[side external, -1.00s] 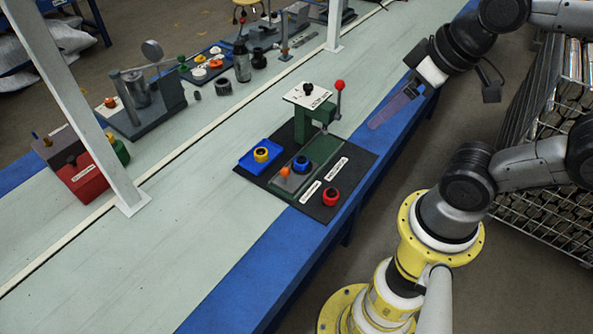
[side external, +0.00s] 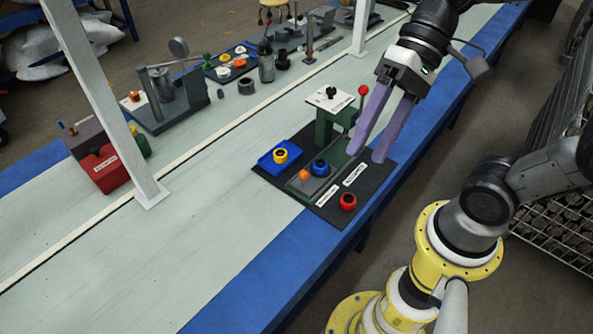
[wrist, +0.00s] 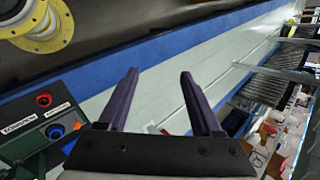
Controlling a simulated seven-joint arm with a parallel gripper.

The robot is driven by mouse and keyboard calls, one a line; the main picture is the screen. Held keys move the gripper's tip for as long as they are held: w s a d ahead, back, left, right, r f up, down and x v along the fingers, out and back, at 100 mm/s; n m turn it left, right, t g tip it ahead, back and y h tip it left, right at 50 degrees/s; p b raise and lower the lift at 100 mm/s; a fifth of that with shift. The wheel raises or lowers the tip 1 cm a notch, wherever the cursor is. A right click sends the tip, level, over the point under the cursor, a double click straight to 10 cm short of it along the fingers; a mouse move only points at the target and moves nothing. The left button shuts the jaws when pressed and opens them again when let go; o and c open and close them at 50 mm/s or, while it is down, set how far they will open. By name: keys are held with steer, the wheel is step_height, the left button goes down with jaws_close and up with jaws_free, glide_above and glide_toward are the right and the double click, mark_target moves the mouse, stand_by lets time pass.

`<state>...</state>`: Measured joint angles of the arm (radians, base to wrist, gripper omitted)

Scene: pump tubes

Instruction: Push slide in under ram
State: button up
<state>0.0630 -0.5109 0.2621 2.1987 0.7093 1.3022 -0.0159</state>
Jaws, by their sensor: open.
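The green press (side external: 322,134) stands on a black base plate on the bench, with a white top plate, a black knob and a red-tipped lever (side external: 363,92). The slide (side external: 304,184), a grey plate with an orange knob (side external: 304,175), sits at the near end of the green track, in front of the press. A blue ring piece (side external: 320,168) stands beside the orange knob; it also shows in the wrist view (wrist: 54,132). The ram is hidden or too small to make out. My gripper (side external: 367,155) is open and empty, its purple fingers above the right side of the base plate.
A red ring piece (side external: 348,201) stands at the near right corner. A white post (side external: 148,190) rises from the bench at left. The bench's near left is clear.

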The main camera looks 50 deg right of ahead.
steer(key=w+a+m+y, duration=0.2)
steer(key=w+m+y, duration=0.6)
steer(key=w, duration=0.7)
steer(key=w+d+f+m+t+y, duration=0.2)
steer(key=w+d+f+m+t, duration=0.8)
steer(key=w+d+f+t, duration=0.15)
steer(key=s+d+f+m+t+h, duration=0.1)
steer(key=d+f+m+t+h, duration=0.3)
steer(key=f, duration=0.3)
steer(key=s+d+f+m+t+h, duration=0.1)
steer(key=d+f+m+t+h, duration=0.25)
steer(key=f+m, duration=0.35)
steer(key=s+f+m+h, duration=0.2)
steer(key=s+f, duration=0.1)
steer(key=f, duration=0.2)
steer(key=s+d+f+m+g+h, duration=0.1)
steer(key=s+f+m+h, duration=0.1)
steer(key=f, duration=0.3)
steer(key=s+f+m+h, duration=0.2)
steer(key=s+f+h, duration=0.1)
steer(key=s+f, duration=0.1)
steer(key=shift+s+d+f+m+h, duration=0.2)
steer(key=shift+s+f+m+h, duration=0.1)
steer(key=shift+f, duration=0.4)
steer(key=shift+d, duration=0.15)
glide_above(295, 182)
